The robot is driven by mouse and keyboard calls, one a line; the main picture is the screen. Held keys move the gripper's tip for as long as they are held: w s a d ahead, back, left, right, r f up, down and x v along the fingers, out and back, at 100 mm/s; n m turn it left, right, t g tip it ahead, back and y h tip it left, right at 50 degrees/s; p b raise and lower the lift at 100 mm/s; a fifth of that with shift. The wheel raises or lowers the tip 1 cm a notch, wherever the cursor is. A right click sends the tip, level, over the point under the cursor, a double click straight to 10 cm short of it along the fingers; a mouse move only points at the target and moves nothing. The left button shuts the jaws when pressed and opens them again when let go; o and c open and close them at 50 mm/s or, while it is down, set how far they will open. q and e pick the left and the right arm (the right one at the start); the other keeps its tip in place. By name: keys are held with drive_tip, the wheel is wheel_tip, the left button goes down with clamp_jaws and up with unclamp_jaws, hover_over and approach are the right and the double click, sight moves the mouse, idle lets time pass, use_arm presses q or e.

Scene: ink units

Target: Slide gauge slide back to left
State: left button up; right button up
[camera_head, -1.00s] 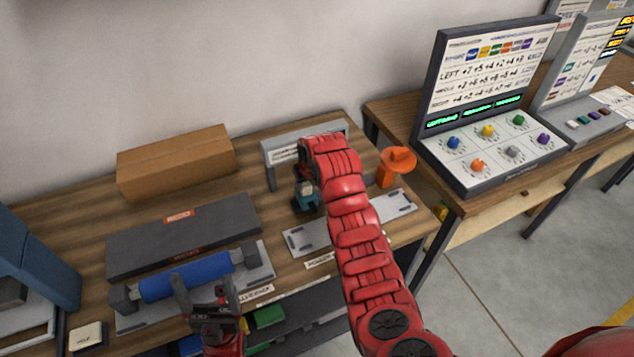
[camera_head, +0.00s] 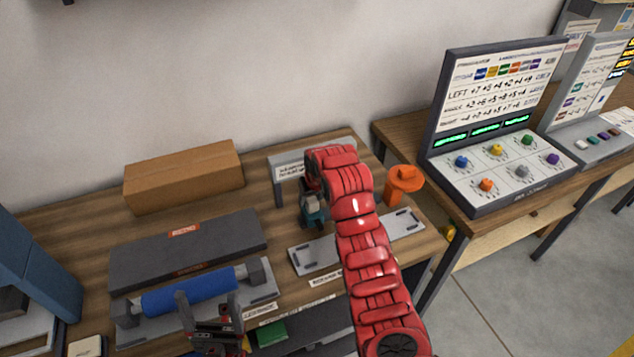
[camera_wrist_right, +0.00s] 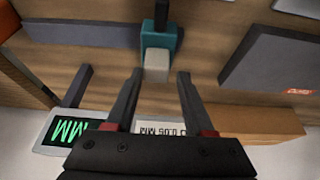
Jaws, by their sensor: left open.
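The gauge is a grey frame (camera_head: 283,163) with a label at the back of the bench. Its slide appears to be the teal block (camera_head: 314,208), partly hidden by my red right arm. In the right wrist view a teal block (camera_wrist_right: 160,40) with a pale tip (camera_wrist_right: 157,66) lies just ahead of my right gripper (camera_wrist_right: 158,76). Its two fingers are apart, one either side of the pale tip, with gaps visible. Contact cannot be told. My left gripper (camera_head: 208,300) is open in front of the blue roller (camera_head: 190,291).
A cardboard box (camera_head: 184,176) and a dark grey slab (camera_head: 188,248) lie left of the gauge. A grey plate (camera_head: 318,256) lies in front. A control console (camera_head: 495,165) stands on the right bench.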

drive_tip(key=b+v, duration=0.1)
drive_tip(key=v, duration=0.2)
drive_tip(key=shift+s+d+r, duration=0.1)
drive_tip(key=shift+d+r, duration=0.05)
drive_tip(key=shift+r, duration=0.15)
drive_tip(key=p+v, duration=0.6)
drive_tip(key=v, duration=0.5)
drive_tip(key=shift+p, duration=0.4)
drive_tip(key=shift+s+r, duration=0.15)
